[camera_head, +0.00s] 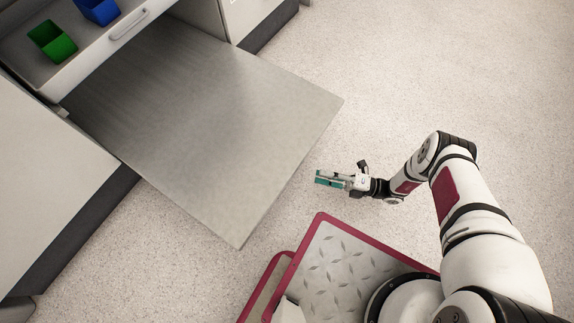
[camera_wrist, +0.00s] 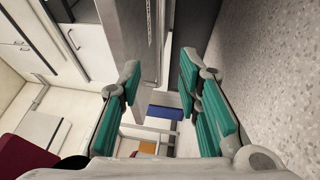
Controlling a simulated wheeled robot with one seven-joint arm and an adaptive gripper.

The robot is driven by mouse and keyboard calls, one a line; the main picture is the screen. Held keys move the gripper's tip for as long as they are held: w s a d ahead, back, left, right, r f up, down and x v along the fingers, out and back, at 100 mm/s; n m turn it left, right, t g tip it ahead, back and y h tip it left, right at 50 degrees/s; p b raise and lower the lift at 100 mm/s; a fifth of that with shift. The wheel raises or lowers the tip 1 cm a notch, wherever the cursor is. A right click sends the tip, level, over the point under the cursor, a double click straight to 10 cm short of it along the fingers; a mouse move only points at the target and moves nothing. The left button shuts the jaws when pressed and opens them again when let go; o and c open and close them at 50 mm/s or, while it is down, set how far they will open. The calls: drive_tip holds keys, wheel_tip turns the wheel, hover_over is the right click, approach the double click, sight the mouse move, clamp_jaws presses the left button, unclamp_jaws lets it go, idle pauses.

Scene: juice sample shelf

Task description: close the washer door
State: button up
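The washer door (camera_head: 205,125) is a flat metal panel, lowered open and lying roughly level, reaching out from under the counter in the head view. My gripper (camera_head: 320,178) is to the right of the door's outer edge, and a strip of floor shows between them in that view. In the wrist view my gripper (camera_wrist: 160,78) has its two green-padded fingers spread apart with nothing between them. Grey metal surfaces show beyond the fingertips there; I cannot tell for sure which is the door.
A white cabinet (camera_head: 45,185) stands left of the door. Speckled floor (camera_head: 440,70) is clear to the right.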

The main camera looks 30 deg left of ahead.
sight(284, 167)
drive_tip(key=x, duration=1.3)
drive_tip(key=shift+s+a+r, duration=0.1)
drive_tip(key=shift+s+a, duration=0.1)
drive_tip(key=shift+a, duration=0.1)
clamp_jaws()
